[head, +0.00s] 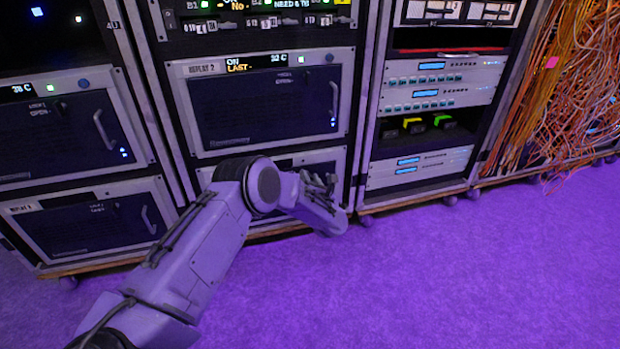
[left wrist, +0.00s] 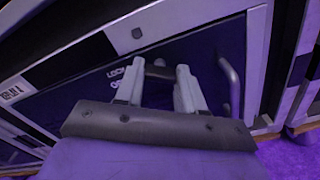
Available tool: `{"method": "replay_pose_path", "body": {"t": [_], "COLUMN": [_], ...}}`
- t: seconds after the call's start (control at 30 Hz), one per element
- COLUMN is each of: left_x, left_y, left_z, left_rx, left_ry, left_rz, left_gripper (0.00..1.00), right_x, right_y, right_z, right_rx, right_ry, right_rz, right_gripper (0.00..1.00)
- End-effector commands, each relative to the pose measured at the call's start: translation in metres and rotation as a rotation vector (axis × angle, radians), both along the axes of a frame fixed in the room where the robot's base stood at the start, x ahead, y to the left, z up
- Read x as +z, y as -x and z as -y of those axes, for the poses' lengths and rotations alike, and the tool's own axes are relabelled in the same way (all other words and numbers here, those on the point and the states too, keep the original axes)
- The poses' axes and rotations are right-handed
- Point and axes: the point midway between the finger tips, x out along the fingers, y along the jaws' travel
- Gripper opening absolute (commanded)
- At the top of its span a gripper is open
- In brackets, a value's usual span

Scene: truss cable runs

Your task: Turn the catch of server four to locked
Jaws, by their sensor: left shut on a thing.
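The lower server (head: 325,155) in the middle rack is mostly hidden behind my left arm in the head view. Its dark front panel (left wrist: 85,90) with a pale frame fills much of the left wrist view. My left gripper (head: 326,183) is at this panel; in the left wrist view (left wrist: 168,72) its two pale fingers are closed around a small dark catch (left wrist: 160,71). Printed lettering starting "LOC" stands left of the fingers, with a partly hidden word below it. The catch is largely covered, so I cannot tell its exact angle. My right gripper is not in view.
A curved handle (left wrist: 231,85) stands on the panel just right of the fingers. Above is another server (head: 265,105) with a lit display. More server racks stand at left and right, and orange cables (head: 560,90) hang at far right. The purple floor (head: 440,280) in front is clear.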

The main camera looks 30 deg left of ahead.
Motion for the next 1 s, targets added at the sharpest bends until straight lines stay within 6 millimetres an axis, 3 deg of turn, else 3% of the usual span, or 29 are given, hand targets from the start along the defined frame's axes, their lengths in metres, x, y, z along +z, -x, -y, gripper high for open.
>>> {"method": "replay_pose_path", "body": {"t": [1.0], "left_x": [0.0], "left_y": [0.0], "left_z": [0.0], "left_rx": [-0.001], "left_ry": [-0.576], "left_rz": [-0.676], "left_gripper": [0.08], "right_x": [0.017], "right_y": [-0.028], "right_z": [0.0], "right_rx": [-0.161], "right_ry": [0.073], "right_rz": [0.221], "right_gripper": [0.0]}}
